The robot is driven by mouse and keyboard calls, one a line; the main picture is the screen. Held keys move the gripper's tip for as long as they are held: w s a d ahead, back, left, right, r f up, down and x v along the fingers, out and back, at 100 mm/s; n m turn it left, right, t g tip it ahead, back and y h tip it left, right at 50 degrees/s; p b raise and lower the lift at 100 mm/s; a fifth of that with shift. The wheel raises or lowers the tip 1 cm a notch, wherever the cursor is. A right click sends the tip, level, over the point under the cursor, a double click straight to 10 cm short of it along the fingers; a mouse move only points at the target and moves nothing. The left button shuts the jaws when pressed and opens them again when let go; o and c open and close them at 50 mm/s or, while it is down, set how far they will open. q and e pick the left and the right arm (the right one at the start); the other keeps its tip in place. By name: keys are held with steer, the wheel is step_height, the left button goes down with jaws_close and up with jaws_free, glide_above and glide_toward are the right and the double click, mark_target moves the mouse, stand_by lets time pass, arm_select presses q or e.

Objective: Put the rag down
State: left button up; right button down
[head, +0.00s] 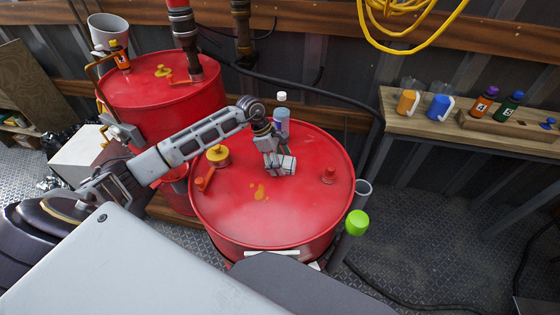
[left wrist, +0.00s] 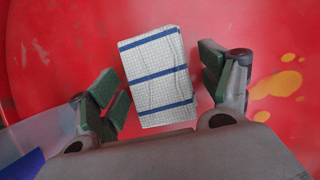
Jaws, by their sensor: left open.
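The rag (left wrist: 157,75) is white with a fine grid and blue stripes. In the left wrist view it lies between the green-padded fingers of my left gripper (left wrist: 162,88), over the red top of the front drum (head: 270,225). The fingers are spread, with visible gaps on both sides of the rag. In the head view my left gripper (head: 276,160) is low over the middle of the drum top and largely hides the rag. My right gripper is not in view.
Orange stains (head: 259,191) lie near the gripper. A wooden bench (head: 450,125) with mugs and bottles is right; another red drum (head: 150,95) stands behind.

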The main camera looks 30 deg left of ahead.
arm_select(q)
steer(key=shift+r, duration=0.15)
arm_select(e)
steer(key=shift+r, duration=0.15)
arm_select(q)
steer(key=shift+r, duration=0.1)
steer(key=v, duration=1)
steer(key=shift+r+b, duration=0.1)
steer(key=shift+b, duration=0.25)
steer(key=shift+v, duration=0.85)
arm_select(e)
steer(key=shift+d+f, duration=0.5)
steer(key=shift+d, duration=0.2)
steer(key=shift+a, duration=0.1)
